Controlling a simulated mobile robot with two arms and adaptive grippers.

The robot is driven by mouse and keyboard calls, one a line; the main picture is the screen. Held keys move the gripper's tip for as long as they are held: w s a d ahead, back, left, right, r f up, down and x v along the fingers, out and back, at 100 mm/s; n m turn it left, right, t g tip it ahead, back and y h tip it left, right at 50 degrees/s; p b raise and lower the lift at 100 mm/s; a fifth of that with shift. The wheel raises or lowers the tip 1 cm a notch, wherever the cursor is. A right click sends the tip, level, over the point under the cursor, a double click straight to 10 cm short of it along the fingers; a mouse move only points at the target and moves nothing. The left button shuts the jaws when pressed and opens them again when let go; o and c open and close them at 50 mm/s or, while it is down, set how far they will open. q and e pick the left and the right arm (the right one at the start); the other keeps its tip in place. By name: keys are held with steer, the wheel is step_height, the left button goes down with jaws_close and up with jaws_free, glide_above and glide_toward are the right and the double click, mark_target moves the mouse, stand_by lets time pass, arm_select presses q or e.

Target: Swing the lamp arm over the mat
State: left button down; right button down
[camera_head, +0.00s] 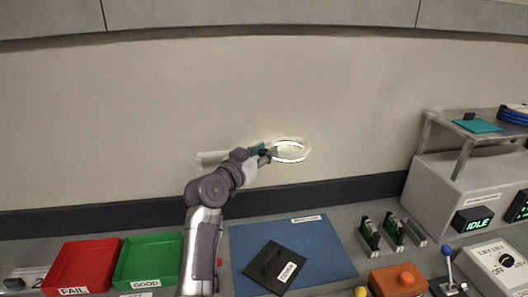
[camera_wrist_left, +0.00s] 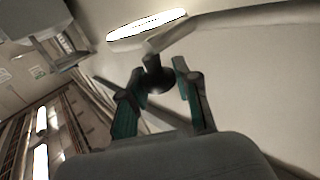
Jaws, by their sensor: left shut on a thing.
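The lamp has a pale, glowing ring head (camera_head: 290,150) and a white arm (camera_head: 211,157) that shows to the left, against the wall. The blue mat (camera_head: 325,247) lies on the bench below. The lamp head is above and behind the mat's far edge. My left gripper (camera_head: 264,151) is at the left side of the lamp head. In the left wrist view its teal fingers are shut on a dark knob (camera_wrist_left: 157,76) under the lamp. The glowing head (camera_wrist_left: 147,25) and pale arm (camera_wrist_left: 240,20) show above it. My right gripper is not in view.
A red tray (camera_head: 105,252) and a green tray (camera_head: 172,245) stand to the left. Battery holders (camera_head: 397,229), an orange button box (camera_head: 400,280) and a grey tester (camera_head: 452,185) stand to the right.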

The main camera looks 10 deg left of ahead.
arm_select(q)
steer(key=shift+s, duration=0.1)
steer(key=s+a+m+g+h+b, duration=0.5)
steer(key=s+m+g+h+b, duration=0.4)
steer(key=s+b, duration=0.4)
steer(key=shift+s+a+g+h+b, duration=0.15)
steer(key=shift+g+h+b, duration=0.15)
steer(key=shift+h+b, duration=0.1)
stand_by(0.4)
steer(key=c, duration=0.9)
jaws_free()
steer(key=shift+o, duration=0.2)
